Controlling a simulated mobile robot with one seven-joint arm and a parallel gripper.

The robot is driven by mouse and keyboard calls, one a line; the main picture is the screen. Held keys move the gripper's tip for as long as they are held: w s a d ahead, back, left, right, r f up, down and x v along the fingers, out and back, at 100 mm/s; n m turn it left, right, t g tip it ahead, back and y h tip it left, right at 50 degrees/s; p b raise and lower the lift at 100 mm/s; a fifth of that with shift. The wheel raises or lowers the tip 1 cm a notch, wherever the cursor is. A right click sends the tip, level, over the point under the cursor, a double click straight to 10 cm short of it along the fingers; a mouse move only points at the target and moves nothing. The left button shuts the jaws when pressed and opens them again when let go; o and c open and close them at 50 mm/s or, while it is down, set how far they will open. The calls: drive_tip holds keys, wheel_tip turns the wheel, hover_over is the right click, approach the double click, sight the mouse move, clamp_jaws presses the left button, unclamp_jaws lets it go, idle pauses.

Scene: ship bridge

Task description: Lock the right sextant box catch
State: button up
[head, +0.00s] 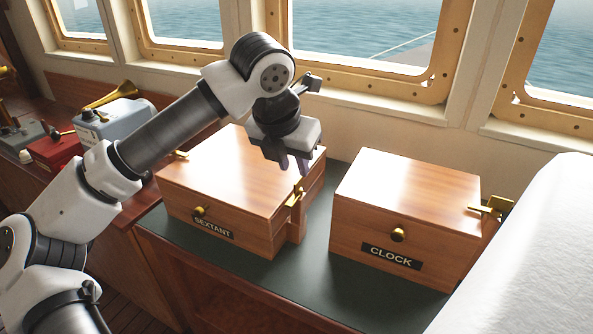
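The sextant box (230,180) is a closed wooden box with a brass knob and a SEXTANT label on its front. Its right catch (296,197) is a brass piece on the right side, near a wooden block. Whether this catch is locked is too small to tell. A left brass catch (180,154) shows at the box's far left edge. My gripper (293,166) points down over the right edge of the box, just above and behind the right catch. A gap between the fingertips and the catch is hard to judge, as is the finger opening.
A wooden clock box (400,215) with its own brass catch (490,207) stands to the right. Both boxes sit on a dark green cabinet top (275,285). Window frames rise behind. A white rounded surface (530,260) blocks the right foreground. A brass horn (115,95) lies at left.

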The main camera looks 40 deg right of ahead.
sight(298, 179)
drive_tip(key=x, duration=0.5)
drive_tip(key=shift+p, duration=0.4)
clamp_jaws()
